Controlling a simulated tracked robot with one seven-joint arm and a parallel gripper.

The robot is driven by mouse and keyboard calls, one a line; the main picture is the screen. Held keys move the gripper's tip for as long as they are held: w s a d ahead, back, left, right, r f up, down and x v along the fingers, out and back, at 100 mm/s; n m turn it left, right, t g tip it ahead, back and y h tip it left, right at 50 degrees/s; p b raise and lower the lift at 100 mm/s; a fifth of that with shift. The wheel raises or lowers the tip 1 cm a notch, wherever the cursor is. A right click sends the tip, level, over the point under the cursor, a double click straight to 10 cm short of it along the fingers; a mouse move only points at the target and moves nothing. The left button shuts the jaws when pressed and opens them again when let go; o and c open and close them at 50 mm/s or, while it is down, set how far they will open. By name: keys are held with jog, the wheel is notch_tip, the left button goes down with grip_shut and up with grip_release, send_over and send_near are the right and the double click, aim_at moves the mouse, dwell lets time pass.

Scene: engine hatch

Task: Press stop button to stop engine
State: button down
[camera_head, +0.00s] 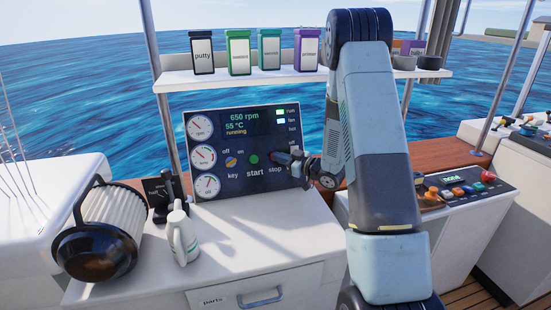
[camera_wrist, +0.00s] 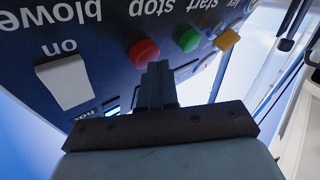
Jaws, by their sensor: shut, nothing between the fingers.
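The engine panel (camera_head: 243,185) stands upright at the back of the white counter. Its display (camera_head: 240,121) reads 650 rpm, 55 °C and "running". My gripper (camera_head: 283,157) reaches in from the right at the "stop" label and hides most of the stop button. In the wrist view, where the panel appears upside down, the round red stop button (camera_wrist: 144,52) lies right beside the fingertips of my gripper (camera_wrist: 158,68). The fingers are shut and empty. I cannot tell whether they touch the button. The green start button (camera_wrist: 187,40) is beside the red one.
The yellow key switch (camera_wrist: 227,40) and white blower switch (camera_wrist: 64,82) flank the buttons. A shelf (camera_head: 240,78) with labelled boxes hangs above the panel. The counter's right part is clear.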

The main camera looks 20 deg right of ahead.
jog(key=shift+w+f, duration=0.25)
jog(key=shift+w, duration=0.25)
dwell(0.7)
jog(key=shift+s, duration=0.1)
jog(key=shift+s+r, duration=0.3)
jog(key=shift+s, duration=0.2)
jog(key=shift+s+r, duration=0.25)
jog(key=shift+s, duration=0.25)
jog(key=shift+s+r, duration=0.35)
jog(key=shift+s, duration=0.4)
jog(key=shift+s+r, duration=0.35)
jog(key=shift+s, duration=0.45)
jog(key=shift+s+r, duration=0.35)
jog(key=shift+s, duration=0.4)
jog(key=shift+w+r, duration=0.1)
